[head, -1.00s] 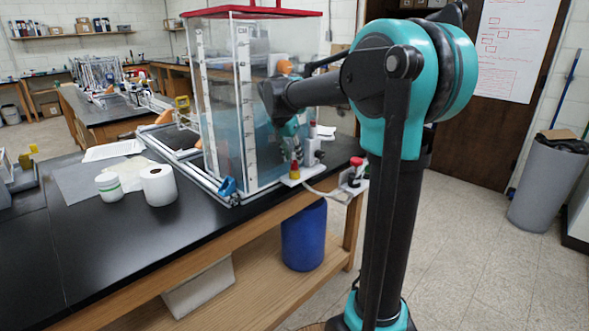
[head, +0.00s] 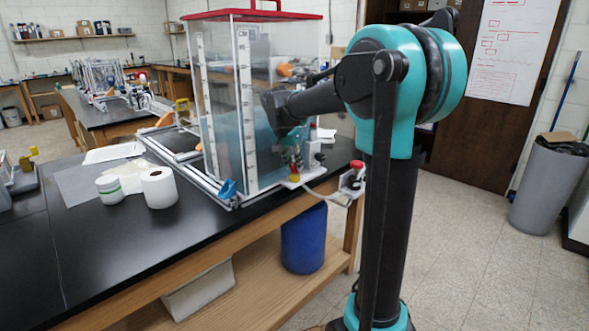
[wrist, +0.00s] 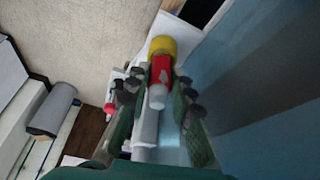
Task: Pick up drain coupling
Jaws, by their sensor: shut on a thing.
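The drain coupling, a red piece with a yellow end and a pale tip, shows between my fingers in the wrist view (wrist: 160,70). In the head view the red and yellow coupling (head: 294,172) is low at the right front corner of the clear tank (head: 243,120). My gripper (wrist: 160,98) has a dark green finger on each side of the coupling and is shut on it. In the head view my gripper (head: 295,145) reaches down beside the tank wall. The exact finger contact is partly hidden.
The tank has a red rim (head: 250,15) and stands close beside my gripper. A white fitting with a red knob (head: 353,177) sits at the bench edge. A blue bin (head: 303,240) is below.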

